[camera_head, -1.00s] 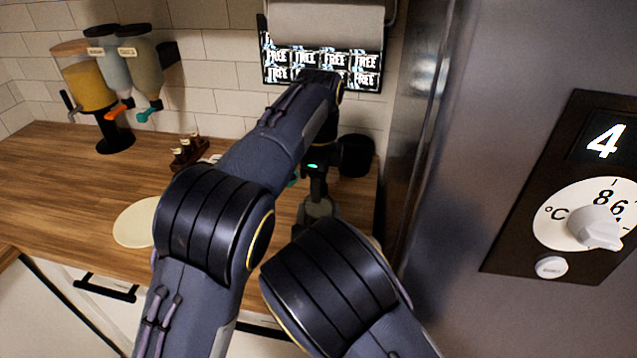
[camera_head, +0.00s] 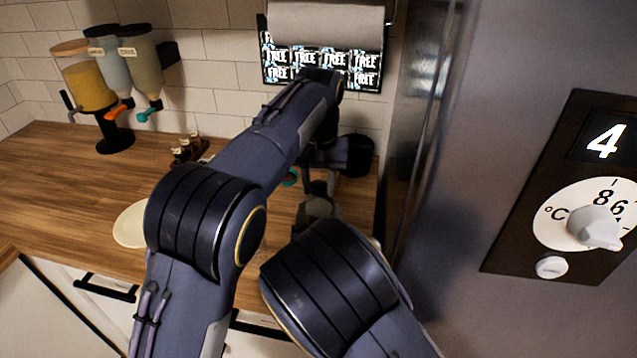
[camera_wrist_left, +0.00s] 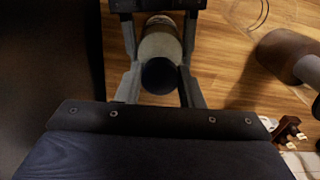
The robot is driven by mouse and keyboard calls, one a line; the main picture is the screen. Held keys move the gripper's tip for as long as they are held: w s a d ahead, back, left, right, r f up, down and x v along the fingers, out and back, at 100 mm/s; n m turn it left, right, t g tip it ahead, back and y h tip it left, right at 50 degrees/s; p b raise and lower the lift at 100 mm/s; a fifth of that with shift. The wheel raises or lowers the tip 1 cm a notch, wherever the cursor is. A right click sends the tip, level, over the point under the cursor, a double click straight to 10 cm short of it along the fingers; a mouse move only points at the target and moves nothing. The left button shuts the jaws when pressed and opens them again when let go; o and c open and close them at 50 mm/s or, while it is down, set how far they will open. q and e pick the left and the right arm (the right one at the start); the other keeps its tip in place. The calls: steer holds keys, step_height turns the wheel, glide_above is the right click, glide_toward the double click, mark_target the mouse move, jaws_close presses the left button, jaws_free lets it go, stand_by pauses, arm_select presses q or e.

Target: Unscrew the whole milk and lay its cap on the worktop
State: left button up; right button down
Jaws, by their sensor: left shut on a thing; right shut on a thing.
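The whole milk shows in the left wrist view as a pale round bottle (camera_wrist_left: 160,42), seen end-on past its dark cap (camera_wrist_left: 158,76). My left gripper (camera_wrist_left: 160,88) is shut on the cap, one finger on each side. My right gripper (camera_wrist_left: 159,25) comes from the opposite side and is shut on the bottle body. The bottle and my right gripper are mostly hidden there behind my arms. I cannot tell whether the cap is still seated on the bottle.
The fridge front (camera_head: 500,60) stands close on the right. A black canister (camera_head: 358,155) is just behind the grippers. A pale round plate (camera_head: 131,226), a small rack of bottles (camera_head: 188,149) and dispensers (camera_head: 110,75) stand left. The worktop's left part is clear.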

stand_by(0.9)
arm_select(q)
steer(key=o, duration=1.1)
steer(key=shift+r, duration=0.1)
